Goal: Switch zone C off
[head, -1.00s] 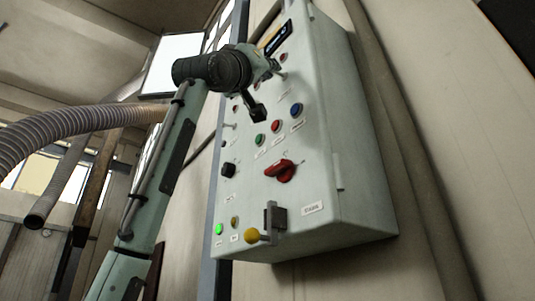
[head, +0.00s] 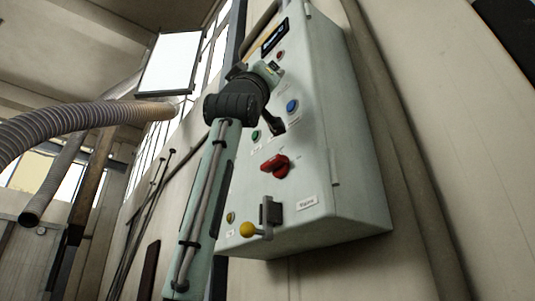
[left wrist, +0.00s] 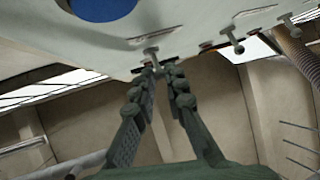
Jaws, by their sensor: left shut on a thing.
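In the left wrist view my left gripper (left wrist: 157,72) is shut on a small metal toggle switch (left wrist: 152,54) on the grey control panel (left wrist: 190,28). Two more toggles, a nearer one (left wrist: 233,38) and a farther one (left wrist: 288,20), stick out in the same row to the right, apart from the fingers. Their labels are too small to read, so I cannot tell which is zone C. In the head view my left arm reaches across the upper left of the panel (head: 335,130) and hides the toggles. My right gripper is not in view.
Near the arm are a blue button (head: 292,106), a green button (head: 255,135) and a red rotary knob (head: 275,164). A ribbed hose (head: 80,122) hangs at the left.

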